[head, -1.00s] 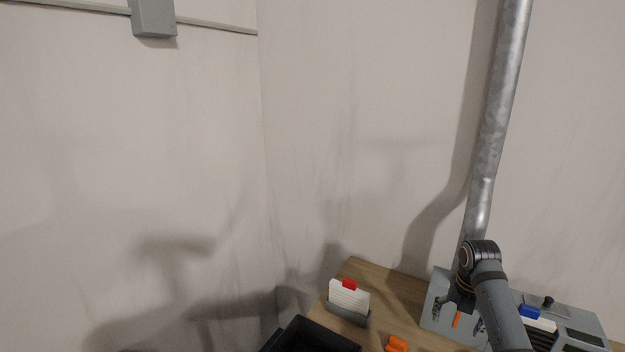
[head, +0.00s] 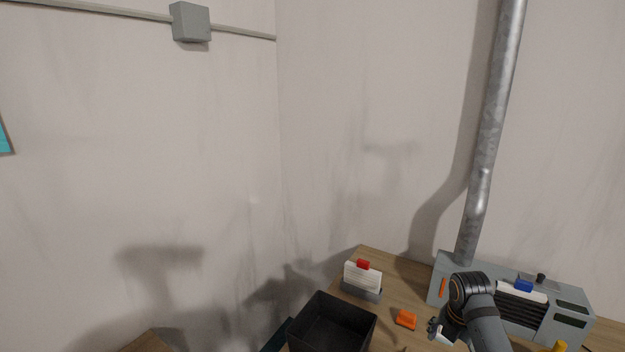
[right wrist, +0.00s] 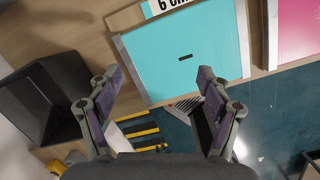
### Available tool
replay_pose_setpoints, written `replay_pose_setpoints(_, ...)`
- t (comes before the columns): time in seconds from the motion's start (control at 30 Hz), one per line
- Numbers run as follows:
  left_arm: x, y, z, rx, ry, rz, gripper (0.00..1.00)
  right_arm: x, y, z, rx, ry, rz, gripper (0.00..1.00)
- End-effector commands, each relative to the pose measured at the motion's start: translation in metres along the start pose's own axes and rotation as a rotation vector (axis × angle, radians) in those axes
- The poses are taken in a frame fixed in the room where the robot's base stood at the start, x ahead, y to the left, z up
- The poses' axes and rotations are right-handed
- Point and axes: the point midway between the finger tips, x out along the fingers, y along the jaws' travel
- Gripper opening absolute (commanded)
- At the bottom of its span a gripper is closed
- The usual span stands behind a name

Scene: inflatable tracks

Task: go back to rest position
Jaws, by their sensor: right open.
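My right gripper (head: 437,331) is small and partly hidden behind my wrist in the head view, low over the wooden table, in front of the grey machine (head: 562,318). In the right wrist view its two fingers (right wrist: 157,84) are spread wide apart with nothing between them. A turquoise panel (right wrist: 185,50) lies beyond the fingertips there. My left gripper is in neither current view.
The wooden table (head: 385,268) holds a black bin (head: 330,312), a card holder with a red tab (head: 362,280) and an orange block (head: 405,319). A metal pipe (head: 490,130) rises behind the machine. A pink panel (right wrist: 298,30) stands beside the turquoise one.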

Motion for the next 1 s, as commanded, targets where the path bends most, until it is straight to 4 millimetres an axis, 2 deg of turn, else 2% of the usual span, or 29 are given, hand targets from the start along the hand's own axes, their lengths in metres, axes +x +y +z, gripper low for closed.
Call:
replay_pose_setpoints(0.27,0.0,-0.003,0.009,0.002,-0.014,-0.003,0.4,0.036,-0.029,-0.065,0.484,-0.027,0.032,0.79)
replay_pose_setpoints(0.4,0.0,-0.006,0.017,0.004,-0.027,-0.007,0.4,0.049,-0.057,-0.118,0.909,-0.022,0.078,0.79)
replay_pose_setpoints(0.5,0.0,-0.006,0.016,0.004,-0.025,-0.007,0.4,0.048,-0.076,-0.149,1.198,-0.005,0.112,0.79)
replay_pose_setpoints(0.6,0.0,-0.006,0.014,0.004,-0.022,-0.007,0.4,0.044,-0.091,-0.17,1.42,0.016,0.137,0.79)
replay_pose_setpoints(0.8,0.0,-0.006,0.012,0.004,-0.019,-0.007,0.4,0.031,-0.116,-0.2,1.77,0.06,0.169,0.79)
replay_pose_setpoints(1.0,0.0,-0.006,0.011,0.004,-0.016,-0.007,0.4,0.015,-0.136,-0.222,2.061,0.105,0.192,0.79)
